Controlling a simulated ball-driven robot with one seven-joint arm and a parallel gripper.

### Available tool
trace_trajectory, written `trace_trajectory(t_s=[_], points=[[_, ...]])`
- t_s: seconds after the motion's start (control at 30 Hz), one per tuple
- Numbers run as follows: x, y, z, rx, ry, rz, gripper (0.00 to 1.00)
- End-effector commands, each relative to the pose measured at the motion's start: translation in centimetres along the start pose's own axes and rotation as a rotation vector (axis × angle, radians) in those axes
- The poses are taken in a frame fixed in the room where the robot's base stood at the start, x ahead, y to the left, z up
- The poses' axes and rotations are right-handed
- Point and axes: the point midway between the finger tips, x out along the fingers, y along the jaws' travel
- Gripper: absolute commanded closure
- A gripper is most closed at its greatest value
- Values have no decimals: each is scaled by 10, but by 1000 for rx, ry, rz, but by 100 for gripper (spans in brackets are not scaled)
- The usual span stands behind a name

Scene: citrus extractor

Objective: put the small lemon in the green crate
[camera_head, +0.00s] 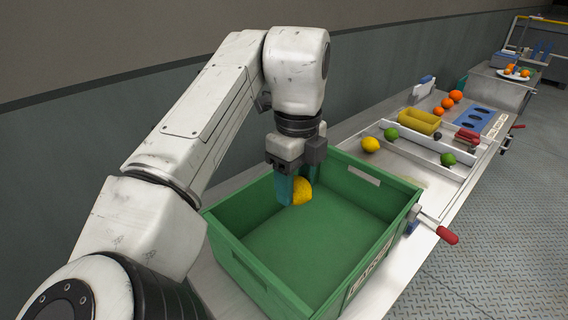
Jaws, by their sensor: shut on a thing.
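My gripper (293,188) points down inside the opening of the green crate (375,205), near its back left side. The lemon looks to be above the crate floor, but the exact height is hard to tell. The crate floor in view is bare. Another yellow lemon (371,144) lies on the bench behind the crate.
The metal bench (411,169) carries green limes (391,134), several oranges (447,103), a yellow tray (419,121) and a blue holed plate (467,117). A red-handled lever (447,235) sticks out at the crate's right. The wall runs close behind my arm.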

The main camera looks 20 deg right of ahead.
Motion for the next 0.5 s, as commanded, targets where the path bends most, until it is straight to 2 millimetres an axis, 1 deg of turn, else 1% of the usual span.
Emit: trace_trajectory(t_s=[0.5], points=[[-3,0,0,1,3,-2,78]])
